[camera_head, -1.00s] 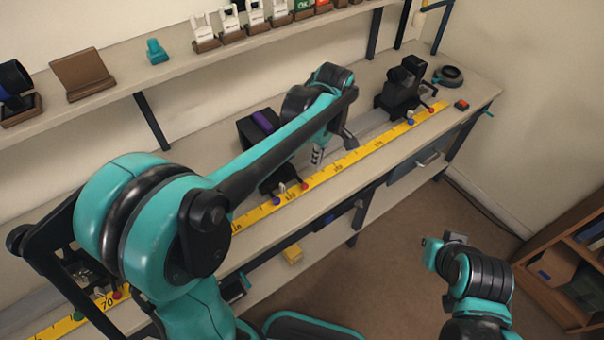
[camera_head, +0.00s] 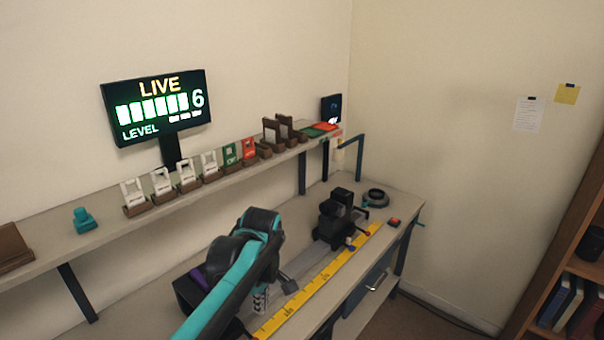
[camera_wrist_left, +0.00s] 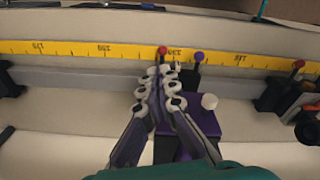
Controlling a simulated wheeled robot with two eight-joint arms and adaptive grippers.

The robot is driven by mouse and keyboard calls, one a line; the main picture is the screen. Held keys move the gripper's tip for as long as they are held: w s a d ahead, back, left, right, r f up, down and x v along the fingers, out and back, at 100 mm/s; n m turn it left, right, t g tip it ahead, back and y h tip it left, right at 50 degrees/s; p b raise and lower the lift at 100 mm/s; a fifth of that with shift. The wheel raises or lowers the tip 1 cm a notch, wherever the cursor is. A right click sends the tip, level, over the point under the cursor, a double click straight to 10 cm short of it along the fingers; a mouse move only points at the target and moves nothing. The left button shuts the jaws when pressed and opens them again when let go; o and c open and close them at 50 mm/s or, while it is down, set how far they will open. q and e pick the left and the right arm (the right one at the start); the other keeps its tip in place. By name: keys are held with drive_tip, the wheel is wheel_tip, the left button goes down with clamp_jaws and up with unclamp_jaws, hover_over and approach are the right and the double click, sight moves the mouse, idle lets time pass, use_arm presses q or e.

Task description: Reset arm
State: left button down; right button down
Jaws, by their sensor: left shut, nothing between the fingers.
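My left arm, teal and black, comes up from the bottom of the head view over the bench. My left gripper (camera_head: 260,298) points down by the yellow scale (camera_head: 318,284). In the left wrist view the fingers of my left gripper (camera_wrist_left: 160,82) are together with nothing between them. A black and purple block (camera_wrist_left: 188,143) is below and partly behind the fingers; whether they touch it I cannot tell. My right gripper is not in the head view.
A black device (camera_head: 335,220) stands on the rail at the bench's far end, near a dark ring (camera_head: 375,198) and a red button (camera_head: 394,221). The shelf (camera_head: 105,228) above holds several small cards in stands. A lit screen (camera_head: 157,108) stands behind it.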

use_arm(q)
drive_tip(key=s+a+f+m+t, duration=0.1)
drive_tip(key=s+a+m+t, duration=0.1)
drive_tip(key=s+m, duration=0.4)
drive_tip(key=s+a+f+m+t+h, duration=0.1)
drive_tip(key=s+a+f+m+t, duration=0.1)
drive_tip(key=s+m, duration=0.5)
drive_tip(key=shift+s+a+f+m+t, duration=0.3)
drive_tip(key=shift+s+a+t, duration=0.5)
drive_tip(key=shift+s+t, duration=0.3)
